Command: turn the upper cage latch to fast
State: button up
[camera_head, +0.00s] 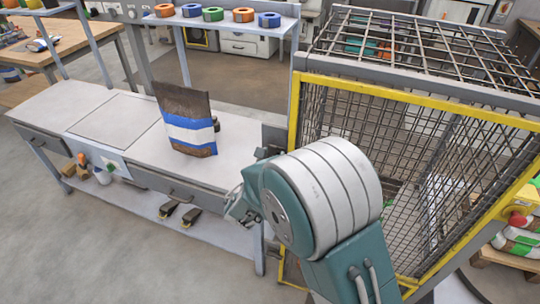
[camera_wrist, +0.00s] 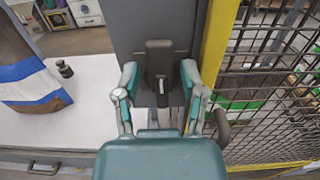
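The upper cage latch (camera_wrist: 158,62) is a dark block with a narrow lever pointing down, mounted on a grey post (camera_wrist: 130,30) beside the yellow cage frame. In the wrist view my gripper (camera_wrist: 160,78) is open, with one finger on each side of the latch. Small gaps seem to remain between the fingers and the latch; I cannot tell whether either touches it. In the head view my gripper (camera_head: 241,203) is partly hidden behind my arm, and the latch there is mostly hidden too.
The mesh cage door with its yellow frame (camera_head: 395,92) stands to the right. A dark curved handle (camera_wrist: 222,128) sits right of my gripper. A brown, blue and white bag (camera_head: 187,120) stands on the white bench (camera_head: 60,105) to the left. A red button (camera_head: 517,219) is far right.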

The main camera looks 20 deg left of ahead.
jog(key=shift+d, duration=0.45)
jog(key=shift+a, duration=0.3)
jog(key=c, duration=0.7)
jog(key=shift+s+a, duration=0.15)
jog(key=shift+a, duration=0.1)
grip_shut()
jog(key=shift+d, duration=0.2)
